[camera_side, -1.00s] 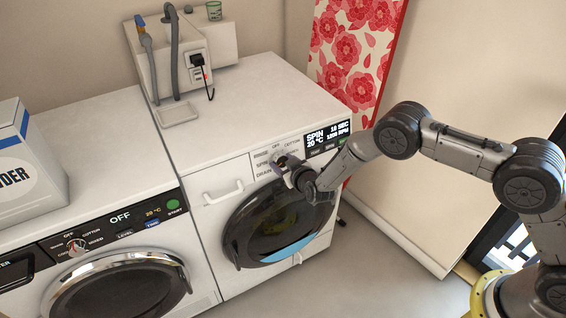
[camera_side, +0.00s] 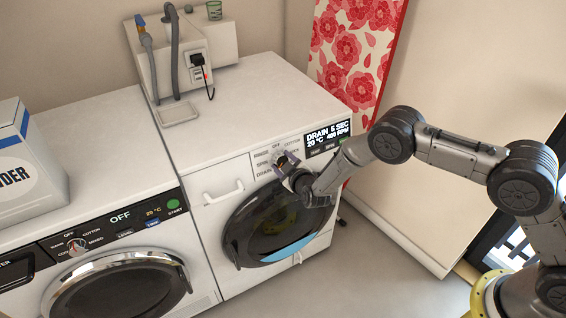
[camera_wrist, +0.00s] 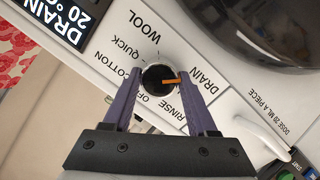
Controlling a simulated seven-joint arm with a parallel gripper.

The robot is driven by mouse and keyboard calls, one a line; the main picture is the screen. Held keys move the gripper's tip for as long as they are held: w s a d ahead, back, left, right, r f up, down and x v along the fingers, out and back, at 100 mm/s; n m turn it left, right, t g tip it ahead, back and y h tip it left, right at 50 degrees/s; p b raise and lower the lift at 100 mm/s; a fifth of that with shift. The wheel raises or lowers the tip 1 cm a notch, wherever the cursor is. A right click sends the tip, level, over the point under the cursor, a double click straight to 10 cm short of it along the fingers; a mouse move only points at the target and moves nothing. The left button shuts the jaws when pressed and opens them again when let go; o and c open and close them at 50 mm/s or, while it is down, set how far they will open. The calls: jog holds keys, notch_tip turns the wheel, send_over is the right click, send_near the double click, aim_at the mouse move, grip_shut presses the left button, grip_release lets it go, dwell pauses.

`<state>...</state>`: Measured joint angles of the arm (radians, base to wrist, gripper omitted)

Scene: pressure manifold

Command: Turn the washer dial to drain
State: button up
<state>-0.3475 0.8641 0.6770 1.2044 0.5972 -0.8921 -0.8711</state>
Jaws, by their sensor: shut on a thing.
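The washer (camera_side: 222,142) is the white right-hand machine, with its round door (camera_side: 262,230) shut and blue-tinted water low behind the glass. Its dial (camera_wrist: 158,79) shows in the wrist view as a dark knob with an orange pointer directed toward the DRAIN label. The display (camera_side: 327,135) reads DRAIN, 5 SEC, 20 °C, with an rpm figure. My gripper (camera_wrist: 160,84) is shut on the dial, one purple finger on each side of it. In the side view my gripper (camera_side: 284,160) hides most of the dial.
A second machine (camera_side: 121,220) on the left shows OFF. A powder box (camera_side: 28,165) stands on it. A detergent drawer handle (camera_side: 223,192) is left of the dial. A wall box with hoses (camera_side: 195,50) stands behind. The washer's top is mostly clear.

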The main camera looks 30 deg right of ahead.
jog(key=o, duration=1.4)
jog(key=shift+c, duration=0.2)
jog(key=v, duration=1.4)
jog(key=shift+d, duration=0.1)
